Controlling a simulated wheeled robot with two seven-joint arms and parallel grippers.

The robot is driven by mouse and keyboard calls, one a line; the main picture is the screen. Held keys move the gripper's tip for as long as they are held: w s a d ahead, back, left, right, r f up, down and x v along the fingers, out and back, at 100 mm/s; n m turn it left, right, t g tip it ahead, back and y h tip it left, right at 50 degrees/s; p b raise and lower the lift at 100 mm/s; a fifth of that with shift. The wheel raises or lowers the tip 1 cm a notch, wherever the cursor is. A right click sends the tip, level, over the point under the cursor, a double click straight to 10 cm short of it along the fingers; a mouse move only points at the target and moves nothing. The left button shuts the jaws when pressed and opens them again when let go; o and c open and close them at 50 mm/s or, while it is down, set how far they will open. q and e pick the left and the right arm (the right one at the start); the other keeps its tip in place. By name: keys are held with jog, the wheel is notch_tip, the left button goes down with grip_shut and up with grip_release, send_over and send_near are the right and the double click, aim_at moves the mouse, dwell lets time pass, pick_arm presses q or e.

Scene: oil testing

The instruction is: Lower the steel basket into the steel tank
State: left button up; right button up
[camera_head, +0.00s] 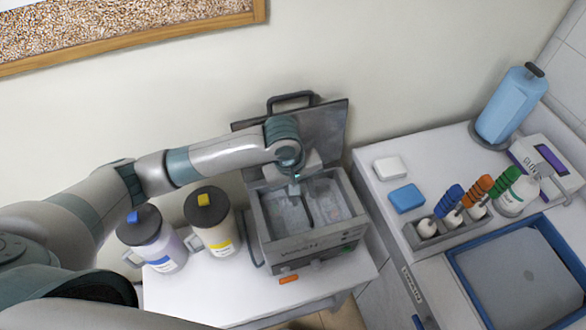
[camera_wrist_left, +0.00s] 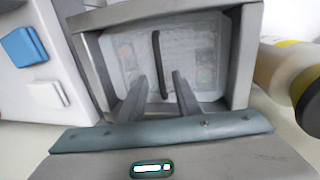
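The steel tank (camera_head: 312,246) stands on the white table in the head view, its lid (camera_head: 335,130) raised behind it. The steel basket (camera_head: 330,205) appears as a pale mesh inside the tank walls. I cannot tell whether it rests on the bottom. Its dark handle bar (camera_wrist_left: 157,55) runs across the middle in the left wrist view. My right gripper is out of view.
Two lidded jugs, one yellow-marked (camera_head: 212,225) and one blue-marked (camera_head: 150,240), stand left of the tank. An orange piece (camera_head: 289,279) lies in front. The right counter holds a blue sponge (camera_head: 406,198), a bottle rack (camera_head: 445,232) and a blue-rimmed tray (camera_head: 459,262).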

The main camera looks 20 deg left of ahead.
pick_arm(q)
notch_tip(320, 180, up, 13)
jog(key=s+a+b, duration=0.1)
jog(key=a+b, duration=0.1)
jog(key=shift+s, duration=0.25)
jog(key=shift+a, duration=0.1)
dwell(0.5)
